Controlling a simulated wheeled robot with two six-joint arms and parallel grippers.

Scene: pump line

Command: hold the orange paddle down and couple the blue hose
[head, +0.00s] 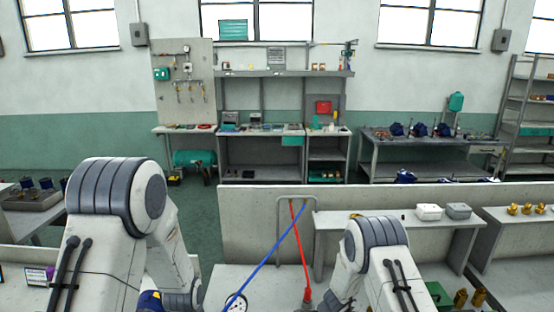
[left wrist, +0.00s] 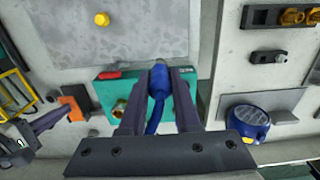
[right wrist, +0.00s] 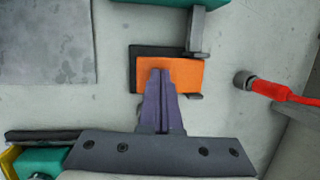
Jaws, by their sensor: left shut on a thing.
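My left gripper (left wrist: 158,82) is shut on the blue hose's end (left wrist: 157,88) in the left wrist view. This end overlaps the teal block (left wrist: 108,88), beside the block's brass port (left wrist: 118,110); they look apart. In the head view the blue hose (head: 268,257) runs from the grey frame down to the left. My right gripper (right wrist: 161,76) is shut, fingers together, with its tips over the orange paddle (right wrist: 185,74). Whether they press on it is hard to tell. The paddle (left wrist: 72,108) also shows in the left wrist view. Both grippers are hidden in the head view.
A red hose (right wrist: 290,93) with a grey end (right wrist: 243,80) lies right of the paddle. In the left wrist view, a blue round device (left wrist: 248,124) and brass fittings (left wrist: 295,16) are at the right. A grey panel (left wrist: 140,35) has a yellow knob (left wrist: 102,19).

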